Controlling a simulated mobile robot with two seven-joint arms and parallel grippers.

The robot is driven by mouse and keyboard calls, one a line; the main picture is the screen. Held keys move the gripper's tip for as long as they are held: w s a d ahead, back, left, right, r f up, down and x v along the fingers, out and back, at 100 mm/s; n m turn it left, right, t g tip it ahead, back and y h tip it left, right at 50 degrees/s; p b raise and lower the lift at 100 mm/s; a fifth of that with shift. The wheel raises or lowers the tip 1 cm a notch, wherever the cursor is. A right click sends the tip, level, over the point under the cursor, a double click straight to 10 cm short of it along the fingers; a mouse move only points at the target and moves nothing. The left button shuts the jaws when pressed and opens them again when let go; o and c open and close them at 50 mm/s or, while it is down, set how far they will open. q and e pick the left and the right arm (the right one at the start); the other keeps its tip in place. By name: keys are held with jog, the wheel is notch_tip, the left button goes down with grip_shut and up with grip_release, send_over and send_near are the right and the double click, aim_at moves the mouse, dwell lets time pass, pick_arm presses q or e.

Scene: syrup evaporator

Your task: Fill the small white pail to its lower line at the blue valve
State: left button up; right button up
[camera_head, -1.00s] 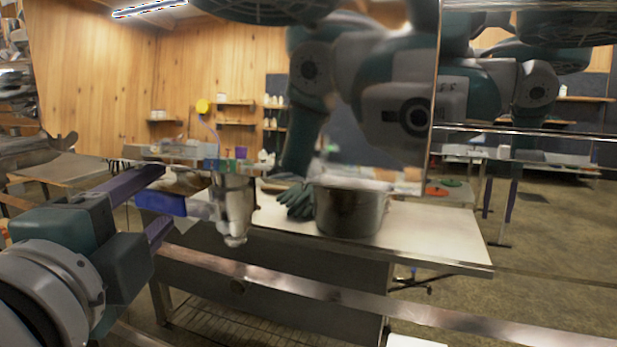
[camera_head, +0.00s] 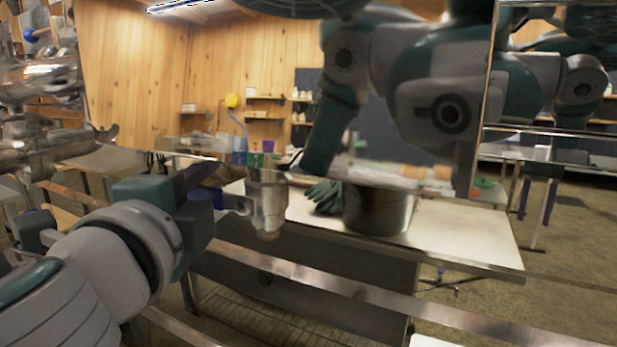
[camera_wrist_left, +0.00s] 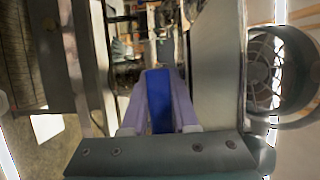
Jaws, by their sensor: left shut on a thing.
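The blue valve handle (camera_head: 207,197) sits left of a metal valve body (camera_head: 268,203) with a downward spout, in the head view. My left gripper (camera_head: 203,192) comes in from the left and is shut on the handle. In the left wrist view the blue handle (camera_wrist_left: 158,100) lies between the two purple fingers (camera_wrist_left: 159,112). Part of the handle is hidden by my gripper in the head view. I cannot make out the small white pail or its lines. My right gripper is not in view.
A steel pot (camera_head: 378,210) stands on a light-topped bench (camera_head: 465,240), with dark green gloves (camera_head: 323,196) beside it. A metal rail (camera_head: 330,285) crosses in front. Metal fittings (camera_head: 45,145) stand at left. A white object (camera_head: 430,341) is cut off at the bottom edge.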

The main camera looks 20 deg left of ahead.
pick_arm(q)
grip_shut()
dwell(0.4)
dwell(0.6)
jog(key=shift+d+f+n+g+p, duration=0.1)
jog(key=shift+f+n+g+p, duration=0.3)
jog(key=shift+f+n, duration=0.45)
jog(key=shift+s+d+f+n+g+h+p, duration=0.1)
jog(key=shift+d+f+n+g+h+p, duration=0.25)
jog(key=shift+d+f+n+h+p, duration=0.55)
jog(key=shift+w+d+f+n+g+h+p, duration=0.1)
jog(key=shift+f+n+g+h+p, duration=0.3)
jog(key=shift+n, duration=1)
jog(key=shift+s+d+f+n+g+h+p, duration=0.1)
jog(key=shift+d+f+n+g+h+p, duration=0.3)
jog(key=shift+f+n+p, duration=0.6)
jog(key=shift+d+r, duration=0.1)
